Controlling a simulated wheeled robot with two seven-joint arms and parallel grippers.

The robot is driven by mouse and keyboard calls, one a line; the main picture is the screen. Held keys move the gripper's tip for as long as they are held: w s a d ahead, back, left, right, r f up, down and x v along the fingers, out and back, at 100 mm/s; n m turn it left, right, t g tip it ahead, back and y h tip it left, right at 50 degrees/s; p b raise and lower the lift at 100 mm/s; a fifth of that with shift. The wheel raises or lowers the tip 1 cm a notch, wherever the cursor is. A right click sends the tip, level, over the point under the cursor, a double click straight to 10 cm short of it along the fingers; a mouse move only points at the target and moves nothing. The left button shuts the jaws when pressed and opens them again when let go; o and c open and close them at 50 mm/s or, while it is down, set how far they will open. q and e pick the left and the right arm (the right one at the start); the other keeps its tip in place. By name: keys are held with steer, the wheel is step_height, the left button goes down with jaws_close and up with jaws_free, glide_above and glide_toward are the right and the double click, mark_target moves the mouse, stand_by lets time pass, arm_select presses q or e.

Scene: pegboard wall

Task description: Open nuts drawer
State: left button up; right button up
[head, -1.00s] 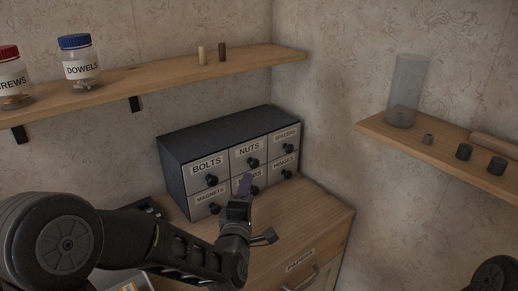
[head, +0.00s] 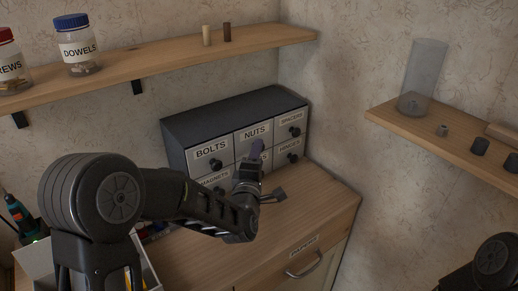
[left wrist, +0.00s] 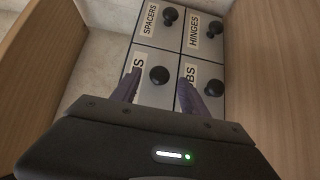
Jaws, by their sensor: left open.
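The dark drawer cabinet (head: 228,116) stands on the wooden worktop with labelled drawers in two rows. The NUTS drawer (head: 243,135) is the upper middle one and looks shut. My left gripper (head: 257,151) is in front of it and hides its knob in the head view. In the left wrist view, the black NUTS knob (left wrist: 159,75) lies between the two purple fingers (left wrist: 158,91) of my open left gripper. The fingers cover part of the NUTS and lower-row labels. I cannot tell whether a finger touches the knob. My right gripper is not in view.
The BOLTS knob (head: 215,164) and SPACERS knob (head: 294,131) stick out on either side. A shelf with jars (head: 77,48) runs above the cabinet. A right shelf (head: 445,145) holds a clear cylinder (head: 423,78). The worktop (head: 315,200) is clear at the right.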

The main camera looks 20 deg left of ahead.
arm_select(q)
steer(key=shift+w+a, duration=0.15)
steer(key=shift+w, duration=1.1)
jaws_close()
stand_by(0.5)
